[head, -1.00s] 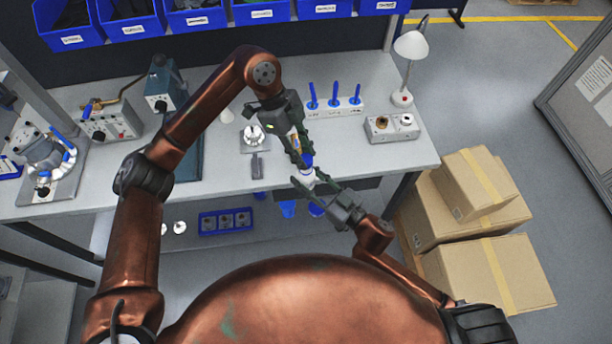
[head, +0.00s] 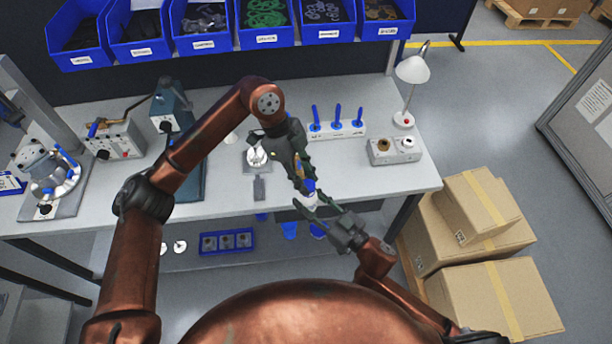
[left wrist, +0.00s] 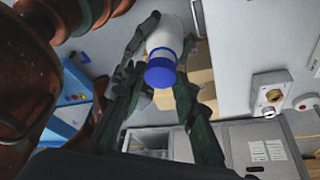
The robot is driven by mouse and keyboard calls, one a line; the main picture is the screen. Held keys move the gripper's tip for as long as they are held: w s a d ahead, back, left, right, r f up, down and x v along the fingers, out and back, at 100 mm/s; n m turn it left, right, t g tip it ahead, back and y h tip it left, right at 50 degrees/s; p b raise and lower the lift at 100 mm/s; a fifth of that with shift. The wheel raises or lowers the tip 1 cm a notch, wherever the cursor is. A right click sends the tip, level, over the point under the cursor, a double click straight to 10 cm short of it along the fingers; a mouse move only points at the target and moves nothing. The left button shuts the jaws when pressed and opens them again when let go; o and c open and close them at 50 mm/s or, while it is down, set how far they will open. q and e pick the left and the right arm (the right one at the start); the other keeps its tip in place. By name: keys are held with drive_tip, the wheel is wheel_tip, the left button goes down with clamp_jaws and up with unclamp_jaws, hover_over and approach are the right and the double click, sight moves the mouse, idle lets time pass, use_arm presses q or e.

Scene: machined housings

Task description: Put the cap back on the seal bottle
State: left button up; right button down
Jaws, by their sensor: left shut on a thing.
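The seal bottle is a white cylinder (left wrist: 167,30) with its blue cap (left wrist: 159,74) at the end nearer the left wrist camera. In the head view the blue cap (head: 308,186) shows small, directly above the white bottle (head: 309,200), in front of the bench edge. I cannot see a gap between cap and bottle. My left gripper (head: 303,178) reaches down from above and is shut on the blue cap. My right gripper (head: 314,204) comes from the lower right, its fingers beside the white bottle. Whether they grip it is not clear.
The bench (head: 345,170) is behind the grippers. On it stand a rack with blue-handled tools (head: 337,130), a grey box (head: 394,150) and a lamp (head: 411,72). Cardboard boxes (head: 505,295) are stacked at right; a blue tray (head: 226,242) sits below the bench.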

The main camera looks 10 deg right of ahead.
use_arm(q)
drive_tip(key=shift+f, duration=0.6)
idle(0.6)
